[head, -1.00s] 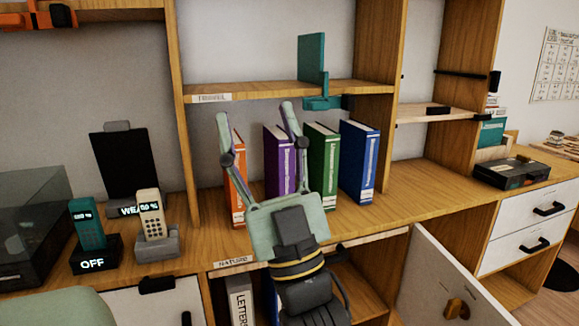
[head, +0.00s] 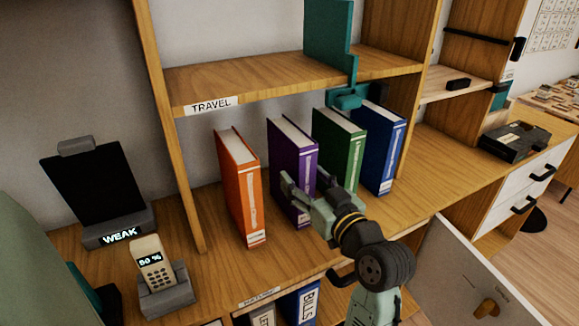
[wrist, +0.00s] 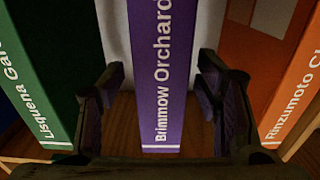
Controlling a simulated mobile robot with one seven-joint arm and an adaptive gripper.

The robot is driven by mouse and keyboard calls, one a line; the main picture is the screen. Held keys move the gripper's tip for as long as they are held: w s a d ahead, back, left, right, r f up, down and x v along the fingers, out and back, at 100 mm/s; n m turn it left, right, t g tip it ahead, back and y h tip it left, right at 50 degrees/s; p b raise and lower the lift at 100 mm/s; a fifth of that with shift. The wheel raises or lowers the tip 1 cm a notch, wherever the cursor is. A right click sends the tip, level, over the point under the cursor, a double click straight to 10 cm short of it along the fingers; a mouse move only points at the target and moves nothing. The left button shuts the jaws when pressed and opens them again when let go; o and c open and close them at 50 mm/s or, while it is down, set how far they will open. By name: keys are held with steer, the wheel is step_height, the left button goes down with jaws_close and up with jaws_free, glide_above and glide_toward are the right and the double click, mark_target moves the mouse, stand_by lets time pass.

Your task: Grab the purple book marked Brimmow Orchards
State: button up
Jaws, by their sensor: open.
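The purple book (head: 297,178) stands upright on the wooden counter, between the orange book and the green book. In the wrist view its purple spine (wrist: 161,72) reads "Brimmow Orchard", with the end cut off at the top. My gripper (head: 309,186) is at the lower part of this book. In the wrist view my gripper (wrist: 164,102) is open, with one finger on each side of the spine. I cannot tell whether the fingers touch the book. In the head view my gripper hides part of the purple book's lower end.
The orange book (head: 240,190) stands left of the purple one, with a gap. The green book (head: 340,150) and blue book (head: 384,150) stand to its right. A shelf labelled "TRAVEL" (head: 211,105) runs above. A phone (head: 152,262) stands in a dock at the left.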

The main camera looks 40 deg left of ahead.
steer(key=p+x, duration=0.2)
steer(key=x, duration=0.4)
steer(key=shift+s+a, duration=0.1)
steer(key=shift+w+a, duration=0.2)
steer(key=shift+a, duration=0.05)
steer(key=shift+c, duration=0.2)
jaws_close()
stand_by(0.4)
